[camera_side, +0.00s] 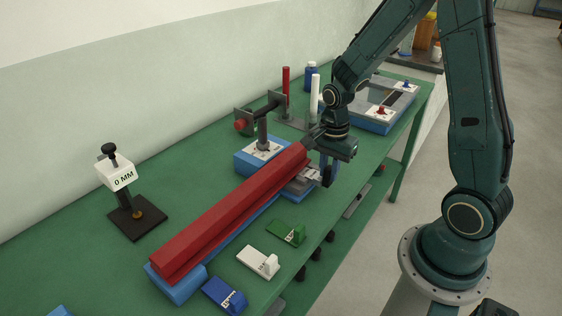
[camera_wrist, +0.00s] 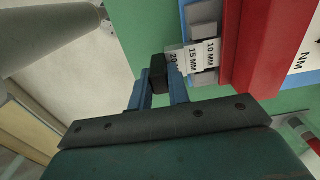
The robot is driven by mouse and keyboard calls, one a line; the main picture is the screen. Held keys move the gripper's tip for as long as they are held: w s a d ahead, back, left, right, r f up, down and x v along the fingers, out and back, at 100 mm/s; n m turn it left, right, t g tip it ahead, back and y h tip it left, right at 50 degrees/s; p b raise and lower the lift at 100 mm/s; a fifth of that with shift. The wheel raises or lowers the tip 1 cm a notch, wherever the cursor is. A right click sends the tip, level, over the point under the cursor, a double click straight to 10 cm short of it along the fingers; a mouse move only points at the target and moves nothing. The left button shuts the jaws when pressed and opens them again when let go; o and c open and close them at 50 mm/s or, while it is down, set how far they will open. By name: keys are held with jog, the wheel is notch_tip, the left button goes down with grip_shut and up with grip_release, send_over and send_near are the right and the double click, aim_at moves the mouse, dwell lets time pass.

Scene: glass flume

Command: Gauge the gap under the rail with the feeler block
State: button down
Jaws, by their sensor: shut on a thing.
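The red rail (camera_side: 230,212) lies lengthwise on blue supports on the green bench; its edge shows in the wrist view (camera_wrist: 250,45). The feeler block (camera_wrist: 193,57) is stepped, with labels of 10, 15 and 20 MM, and has a dark handle. My gripper (camera_wrist: 159,88) is shut on that handle. The block's thin end points at the rail. Whether it touches the rail or reaches beneath it is hidden.
A 0 MM sign (camera_side: 117,174) stands on a dark plate at left. Blue (camera_side: 224,296), white (camera_side: 258,262) and green (camera_side: 286,232) tabbed blocks lie in front of the rail. A clamp (camera_side: 263,135) on a blue base, upright cylinders and a blue tray (camera_side: 372,112) stand behind.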

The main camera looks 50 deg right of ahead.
jog(key=shift+w, duration=1.3)
dwell(0.6)
jog(key=shift+s, duration=0.15)
jog(key=shift+s, duration=1.3)
jog(key=shift+s, duration=0.2)
jog(key=shift+s, duration=0.7)
jog(key=shift+s, duration=0.35)
jog(key=shift+s, duration=0.75)
jog(key=shift+s, duration=0.3)
jog(key=shift+s, duration=0.7)
